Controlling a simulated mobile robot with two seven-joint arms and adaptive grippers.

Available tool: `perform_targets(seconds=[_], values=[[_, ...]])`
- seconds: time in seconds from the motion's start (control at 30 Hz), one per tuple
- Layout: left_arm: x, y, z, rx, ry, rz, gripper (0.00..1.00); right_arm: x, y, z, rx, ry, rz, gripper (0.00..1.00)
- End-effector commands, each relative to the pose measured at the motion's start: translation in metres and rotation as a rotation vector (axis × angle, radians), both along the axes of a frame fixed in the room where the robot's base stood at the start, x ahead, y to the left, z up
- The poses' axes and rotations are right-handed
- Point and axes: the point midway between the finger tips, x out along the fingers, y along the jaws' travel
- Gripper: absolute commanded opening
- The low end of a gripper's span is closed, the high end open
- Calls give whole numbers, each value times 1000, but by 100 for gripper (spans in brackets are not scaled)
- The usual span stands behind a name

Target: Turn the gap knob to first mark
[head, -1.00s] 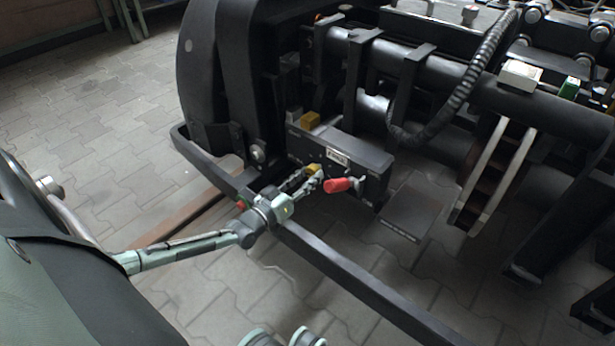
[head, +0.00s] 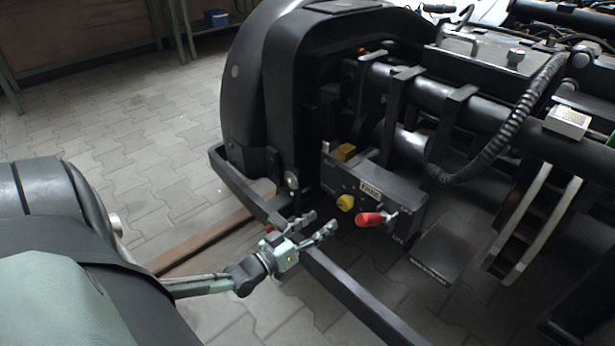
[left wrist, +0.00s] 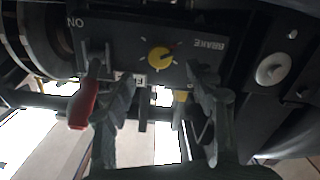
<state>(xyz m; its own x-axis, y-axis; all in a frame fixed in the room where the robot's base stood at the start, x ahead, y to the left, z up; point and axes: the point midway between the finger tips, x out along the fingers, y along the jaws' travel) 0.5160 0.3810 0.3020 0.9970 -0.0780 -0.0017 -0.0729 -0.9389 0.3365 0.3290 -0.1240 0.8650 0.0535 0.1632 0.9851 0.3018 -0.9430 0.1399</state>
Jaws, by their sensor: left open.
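The yellow gap knob (head: 346,203) sits on the front of a dark control box (head: 408,210) on the bogie. In the left wrist view the knob (left wrist: 160,58) shows face-on with light tick marks around it and a dark pointer line slanting up and right. My left gripper (head: 326,222) is open and empty, in front of and lower left of the knob, apart from it. Its fingers (left wrist: 155,88) show either side of the knob in the wrist view, not touching it. My right gripper is out of view.
A red-handled lever (head: 370,219) sticks out just right of the knob. A yellow block (head: 345,152) is on top of the box. A dark frame bar (head: 350,289) runs below my gripper. Paved floor (head: 130,140) is clear at left.

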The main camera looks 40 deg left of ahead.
Motion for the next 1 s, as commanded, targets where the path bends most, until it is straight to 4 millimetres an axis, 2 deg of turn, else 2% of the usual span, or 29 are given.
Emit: perform_targets(seconds=[0.1,0.3,1.0], values=[[-22,2,0,0,2,-1,56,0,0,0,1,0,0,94],[-40,3,0,0,-1,-1,56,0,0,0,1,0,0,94],[-42,3,0,0,0,-1,56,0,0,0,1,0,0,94]])
